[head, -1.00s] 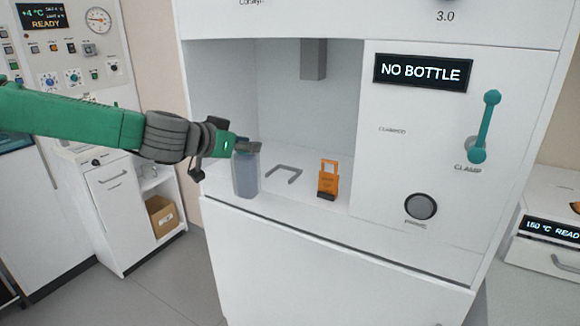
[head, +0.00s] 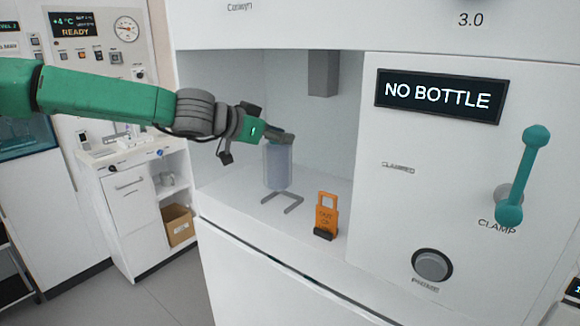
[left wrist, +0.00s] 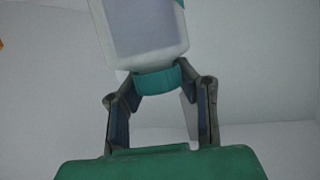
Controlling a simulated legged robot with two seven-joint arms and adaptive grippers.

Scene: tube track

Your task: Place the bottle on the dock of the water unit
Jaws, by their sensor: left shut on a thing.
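The bottle (head: 278,168) is translucent blue-grey and hangs upright from my left gripper (head: 281,137) inside the water unit's recess. In the left wrist view the bottle (left wrist: 145,35) shows with its teal cap (left wrist: 158,79) between the two fingers of my left gripper (left wrist: 160,95), which is shut on it. The dock (head: 290,203) is a grey U-shaped bracket on the recess floor, just below and in front of the bottle. I cannot tell whether the bottle's base touches the floor. My right gripper is not in view.
The water unit (head: 360,250) shows a display (head: 440,96) reading "NO BOTTLE". An orange tag (head: 326,213) stands on the recess floor right of the dock. A grey spout (head: 323,74) hangs above. A teal clamp lever (head: 523,175) and round button (head: 431,265) are on the right panel.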

